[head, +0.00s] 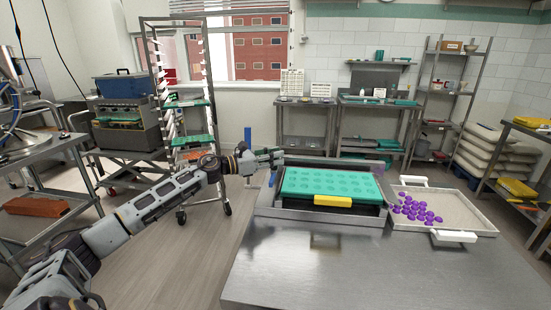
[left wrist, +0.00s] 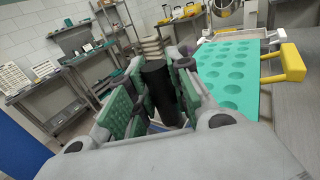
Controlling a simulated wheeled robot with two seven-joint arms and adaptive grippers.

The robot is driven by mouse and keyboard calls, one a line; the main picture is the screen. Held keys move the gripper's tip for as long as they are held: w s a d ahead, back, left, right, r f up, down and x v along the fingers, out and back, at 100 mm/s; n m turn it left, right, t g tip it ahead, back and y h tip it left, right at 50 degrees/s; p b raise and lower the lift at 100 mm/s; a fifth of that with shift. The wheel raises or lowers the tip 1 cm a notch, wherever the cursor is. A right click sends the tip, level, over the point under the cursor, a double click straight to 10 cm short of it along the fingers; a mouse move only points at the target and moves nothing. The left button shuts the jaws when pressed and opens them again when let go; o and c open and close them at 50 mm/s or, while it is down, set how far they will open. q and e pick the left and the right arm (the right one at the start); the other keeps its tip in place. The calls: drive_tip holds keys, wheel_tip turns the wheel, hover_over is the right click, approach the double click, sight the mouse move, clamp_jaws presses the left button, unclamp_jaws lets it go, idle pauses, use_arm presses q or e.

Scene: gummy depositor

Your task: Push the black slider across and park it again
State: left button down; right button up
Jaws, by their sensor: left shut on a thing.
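A black upright bar, which looks like the black slider's handle (left wrist: 160,88), stands between the green-padded fingers of my left gripper (left wrist: 157,100) in the left wrist view. The fingers are shut on it. In the head view my left gripper (head: 277,157) is at the back left corner of the depositor frame, beside the teal mould (head: 330,183). The slider is too small or hidden to make out there. The teal mould with its rows of round cavities lies in the metal frame (head: 270,205); it also shows in the left wrist view (left wrist: 228,75). My right gripper is not in view.
A yellow handle (head: 333,202) is at the frame's front. To the right, a tray (head: 462,213) with white handles holds several purple gummies (head: 415,208). The metal table (head: 330,275) is clear in front. A tall rack (head: 190,120) stands behind my left arm.

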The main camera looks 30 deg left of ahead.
use_arm(q)
drive_tip(key=c, duration=1.7)
unclamp_jaws()
drive_tip(key=shift+a, duration=0.15)
drive_tip(key=o, duration=0.4)
drive_tip(key=shift+s+a, duration=0.15)
drive_tip(key=shift+a, duration=0.1)
drive_tip(key=shift+d, duration=0.2)
drive_tip(key=shift+s+a, duration=0.2)
drive_tip(key=shift+v, duration=5.75)
